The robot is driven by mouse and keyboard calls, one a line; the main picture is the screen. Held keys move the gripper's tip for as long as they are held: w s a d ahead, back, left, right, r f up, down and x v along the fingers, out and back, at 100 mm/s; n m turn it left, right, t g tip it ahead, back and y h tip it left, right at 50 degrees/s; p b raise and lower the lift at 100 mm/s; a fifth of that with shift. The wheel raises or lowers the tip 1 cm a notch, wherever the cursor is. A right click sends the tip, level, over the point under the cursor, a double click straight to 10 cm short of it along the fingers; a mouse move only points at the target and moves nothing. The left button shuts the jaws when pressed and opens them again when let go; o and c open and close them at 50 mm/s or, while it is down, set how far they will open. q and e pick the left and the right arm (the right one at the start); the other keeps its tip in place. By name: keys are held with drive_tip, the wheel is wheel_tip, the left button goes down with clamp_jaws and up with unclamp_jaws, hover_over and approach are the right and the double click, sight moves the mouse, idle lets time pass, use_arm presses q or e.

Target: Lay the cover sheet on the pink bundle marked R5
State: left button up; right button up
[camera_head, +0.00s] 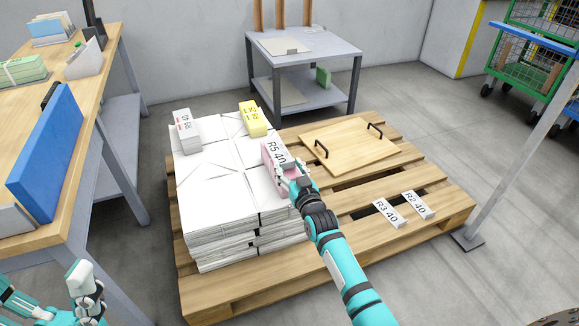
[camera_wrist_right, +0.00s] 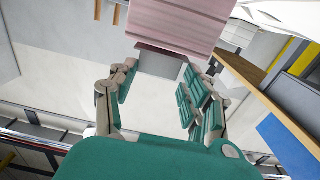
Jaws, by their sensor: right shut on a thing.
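The pink bundle marked R5 40 (camera_head: 270,176) stands on the near right part of the white stack in the head view. Its layered pink side (camera_wrist_right: 180,24) fills the top of the right wrist view. My right gripper (camera_head: 289,172) is at its right side, shut on a small grey block (camera_wrist_right: 160,62) against the bundle. I cannot tell whether this block belongs to the bundle or to a sheet. A pale sheet with a grey block (camera_head: 280,42) lies on the back table. My left gripper (camera_head: 82,290) is low at the left, away from the stack; its fingers are unclear.
The white stack (camera_head: 215,205) sits on a wooden pallet (camera_head: 300,270) with a grey bundle (camera_head: 186,130) and a yellow bundle (camera_head: 252,118) on top. A handled board (camera_head: 345,148) and pieces marked R3 (camera_head: 382,212) and R2 (camera_head: 418,205) lie right. A post (camera_head: 505,170) stands beyond.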

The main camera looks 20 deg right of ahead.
drive_tip(key=shift+f+b, duration=0.4)
drive_tip(key=shift+f, duration=0.25)
idle(0.3)
drive_tip(key=o, duration=1)
drive_tip(key=shift+s, duration=0.1)
